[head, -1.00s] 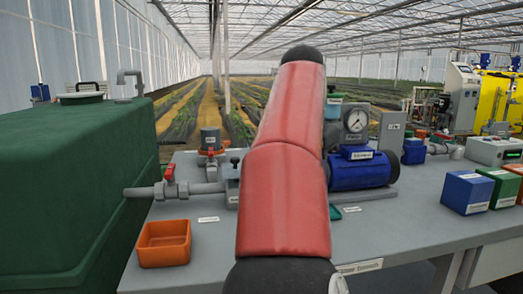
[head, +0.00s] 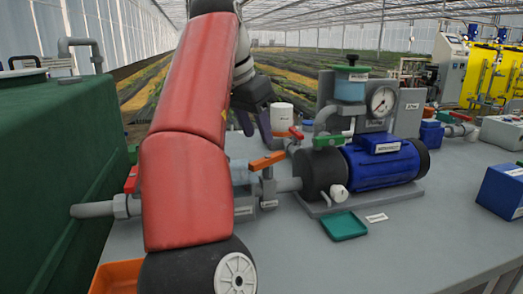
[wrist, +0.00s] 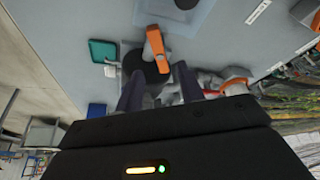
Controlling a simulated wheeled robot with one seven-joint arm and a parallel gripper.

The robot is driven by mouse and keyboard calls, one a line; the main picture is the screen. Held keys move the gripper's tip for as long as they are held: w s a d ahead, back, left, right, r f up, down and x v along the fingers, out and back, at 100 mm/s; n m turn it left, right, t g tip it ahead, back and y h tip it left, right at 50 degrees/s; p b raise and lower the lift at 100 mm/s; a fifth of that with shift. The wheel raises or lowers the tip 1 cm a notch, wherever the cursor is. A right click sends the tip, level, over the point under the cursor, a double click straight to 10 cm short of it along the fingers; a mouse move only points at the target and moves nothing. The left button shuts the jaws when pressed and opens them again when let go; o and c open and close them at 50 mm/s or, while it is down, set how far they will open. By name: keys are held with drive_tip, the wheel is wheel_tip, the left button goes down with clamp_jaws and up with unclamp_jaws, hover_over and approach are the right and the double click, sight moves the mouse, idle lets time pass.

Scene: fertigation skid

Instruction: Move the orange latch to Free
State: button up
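The orange latch (head: 266,161) is a short flat handle on the grey pipework left of the pump's black end, tilted up to the right in the head view. It also shows in the wrist view (wrist: 155,43), beyond my fingertips. My gripper (head: 257,133) is above and behind the latch in the head view, with its fingers pointing down. In the wrist view its two dark fingers (wrist: 160,82) stand apart with nothing held between them. The gripper looks clear of the latch. I cannot read any Free marking.
The blue pump (head: 385,165), a pressure gauge (head: 382,101) and a green-handled valve (head: 331,141) stand to the right. A green tray (head: 344,226) lies in front. The green tank (head: 50,170) is at left. The bench's front right is mostly clear.

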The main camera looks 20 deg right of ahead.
sight(266, 158)
drive_tip(key=b+x, duration=0.1)
drive_tip(key=x, duration=0.5)
drive_tip(key=shift+f, duration=0.1)
drive_tip(key=shift+c, duration=0.5)
clamp_jaws()
